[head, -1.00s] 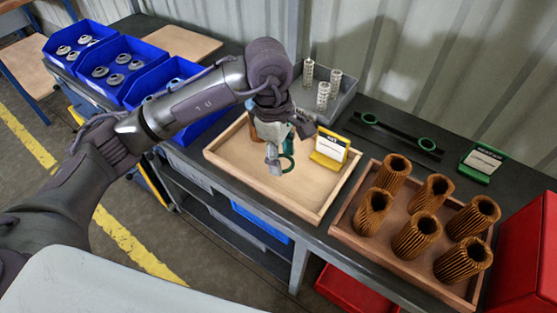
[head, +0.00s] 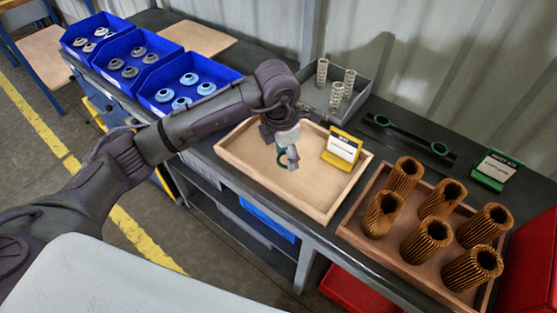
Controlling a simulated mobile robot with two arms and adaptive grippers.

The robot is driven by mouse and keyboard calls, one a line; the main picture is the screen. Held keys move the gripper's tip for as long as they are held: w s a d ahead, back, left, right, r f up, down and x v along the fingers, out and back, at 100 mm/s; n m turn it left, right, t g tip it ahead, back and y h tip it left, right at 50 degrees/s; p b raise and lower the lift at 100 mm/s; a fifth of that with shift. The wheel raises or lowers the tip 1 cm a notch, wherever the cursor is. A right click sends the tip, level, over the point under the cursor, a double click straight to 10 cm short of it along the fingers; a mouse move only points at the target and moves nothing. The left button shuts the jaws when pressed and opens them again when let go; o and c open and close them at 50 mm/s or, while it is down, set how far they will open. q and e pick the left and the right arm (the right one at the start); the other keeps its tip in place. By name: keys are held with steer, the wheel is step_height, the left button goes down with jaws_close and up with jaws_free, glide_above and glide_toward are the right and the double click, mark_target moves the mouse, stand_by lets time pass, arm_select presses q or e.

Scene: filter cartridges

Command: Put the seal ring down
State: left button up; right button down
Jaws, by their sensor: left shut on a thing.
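My left gripper (head: 290,160) hangs over the light wooden tray (head: 318,215) in the middle of the bench. It is shut on a green seal ring (head: 281,160), which shows at the left of the fingers, partly hidden behind them. I cannot tell whether the ring touches the tray floor. The rest of the tray floor that shows is bare. My right gripper is not in view.
A yellow card stand (head: 342,149) stands at the tray's right rim. A black holder (head: 412,136) with green rings lies behind. A wooden tray of brown pleated filters (head: 421,232) stands right. Blue bins (head: 188,85) and a grey bin (head: 357,104) stand farther back.

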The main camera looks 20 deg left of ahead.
mark_target(278, 172)
arm_select(q)
steer(key=shift+a+f, duration=0.75)
steer(key=shift+a, duration=0.35)
step_height(278, 172, down, 4)
steer(key=shift+r+p, duration=0.1)
steer(key=shift+p, duration=0.5)
steer(key=shift+f+b, duration=0.25)
steer(key=shift+b, duration=0.05)
steer(key=o, duration=0.7)
steer(key=shift+r, duration=0.1)
steer(key=shift+o, duration=0.2)
steer(key=shift+r, duration=0.15)
